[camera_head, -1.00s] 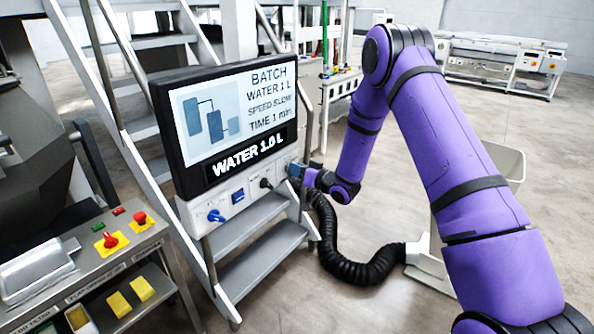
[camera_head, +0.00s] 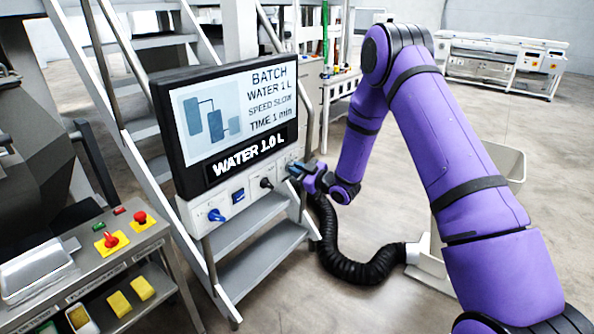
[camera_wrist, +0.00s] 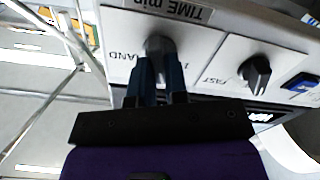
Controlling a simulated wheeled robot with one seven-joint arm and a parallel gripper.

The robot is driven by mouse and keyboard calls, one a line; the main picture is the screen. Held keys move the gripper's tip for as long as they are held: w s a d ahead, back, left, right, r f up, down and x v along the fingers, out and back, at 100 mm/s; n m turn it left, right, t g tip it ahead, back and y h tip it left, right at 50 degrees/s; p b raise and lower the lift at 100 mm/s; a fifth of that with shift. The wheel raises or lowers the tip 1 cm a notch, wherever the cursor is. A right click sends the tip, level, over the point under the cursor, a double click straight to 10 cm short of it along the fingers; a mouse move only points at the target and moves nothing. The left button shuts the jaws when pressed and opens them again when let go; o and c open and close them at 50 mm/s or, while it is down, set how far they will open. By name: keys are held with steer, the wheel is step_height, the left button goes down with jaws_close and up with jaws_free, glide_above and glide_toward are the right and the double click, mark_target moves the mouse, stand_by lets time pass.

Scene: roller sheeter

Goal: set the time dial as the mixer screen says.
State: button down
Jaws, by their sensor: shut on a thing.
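The mixer screen (camera_head: 235,115) reads "BATCH, WATER 1 L, SPEED SLOW, TIME 1 min", with "WATER 1.0 L" on a black strip below. The time dial (camera_wrist: 160,44) is a dark knob on a white plate labelled "TIME min" in the wrist view, with "HAND" and a "1" printed beside it. My gripper (camera_wrist: 160,75) is shut on this dial, its two blue fingers on either side of the knob. In the head view my gripper (camera_head: 298,171) is at the right end of the panel and hides the dial. I cannot tell which mark the knob points to.
Beside it are the black speed dial (camera_wrist: 256,73), marked "FAST", and a blue switch (camera_wrist: 300,83). A blue knob (camera_head: 215,215) is at the panel's left end.

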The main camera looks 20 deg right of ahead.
steer(key=n, duration=0.8)
steer(key=shift+s+f+n, duration=0.1)
steer(key=shift+f+n, duration=0.05)
steer(key=shift+n, duration=0.25)
stand_by(0.4)
steer(key=c, duration=1.1)
jaws_free()
steer(key=shift+c, duration=0.2)
steer(key=v, duration=1)
steer(key=shift+s+d, duration=0.15)
steer(key=shift+s, duration=0.2)
